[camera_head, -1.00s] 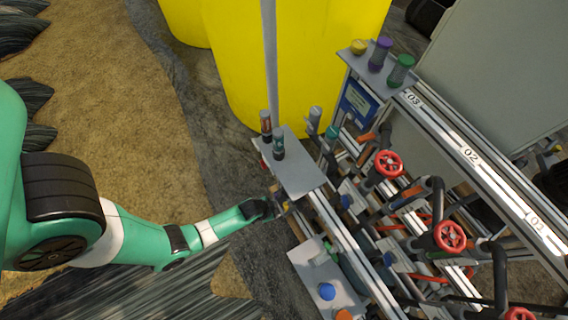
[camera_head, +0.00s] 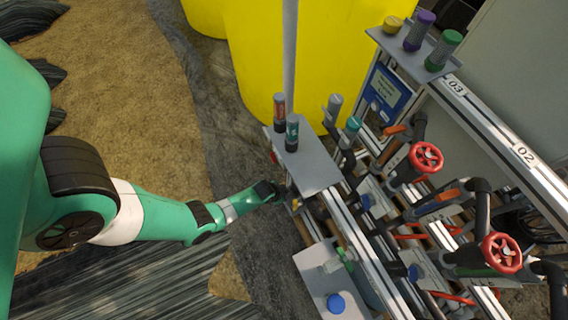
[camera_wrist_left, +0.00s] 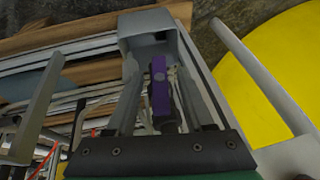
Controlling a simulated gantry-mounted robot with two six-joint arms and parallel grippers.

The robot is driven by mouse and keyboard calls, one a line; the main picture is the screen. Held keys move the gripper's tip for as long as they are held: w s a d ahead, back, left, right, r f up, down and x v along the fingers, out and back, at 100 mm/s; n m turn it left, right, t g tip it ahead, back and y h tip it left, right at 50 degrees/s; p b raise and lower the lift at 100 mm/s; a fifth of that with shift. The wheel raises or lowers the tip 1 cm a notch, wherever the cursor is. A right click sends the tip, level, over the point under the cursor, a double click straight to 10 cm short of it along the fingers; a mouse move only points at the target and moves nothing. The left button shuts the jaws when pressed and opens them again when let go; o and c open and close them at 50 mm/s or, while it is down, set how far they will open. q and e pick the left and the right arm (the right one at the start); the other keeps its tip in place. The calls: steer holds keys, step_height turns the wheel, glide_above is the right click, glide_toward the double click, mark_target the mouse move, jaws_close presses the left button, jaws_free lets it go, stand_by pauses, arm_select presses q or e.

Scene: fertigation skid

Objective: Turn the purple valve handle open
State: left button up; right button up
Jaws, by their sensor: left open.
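The purple valve handle (camera_wrist_left: 160,88) shows in the left wrist view as a short bar with a round boss, just in front of a grey housing (camera_wrist_left: 150,40). My left gripper (camera_wrist_left: 132,45) is open, with one grey finger on each side of the handle and a clear gap to both. In the head view my left gripper (camera_head: 284,194) is at the near side of the skid, just below the small grey shelf (camera_head: 318,172). I cannot make out the purple handle in the head view. My right gripper is not in view.
Two small bottles (camera_head: 292,134) stand on the grey shelf above the gripper. Red handwheels (camera_head: 426,158), pipes and metal rails crowd the skid to the right. A yellow tank (camera_head: 300,60) stands behind. A panel with a blue knob (camera_head: 335,303) is at the lower front.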

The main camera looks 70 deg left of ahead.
arm_select(q)
steer(key=shift+w+a+f, duration=0.1)
steer(key=shift+f, duration=0.25)
steer(key=shift+r, duration=0.1)
jaws_close()
steer(key=shift+h, duration=0.9)
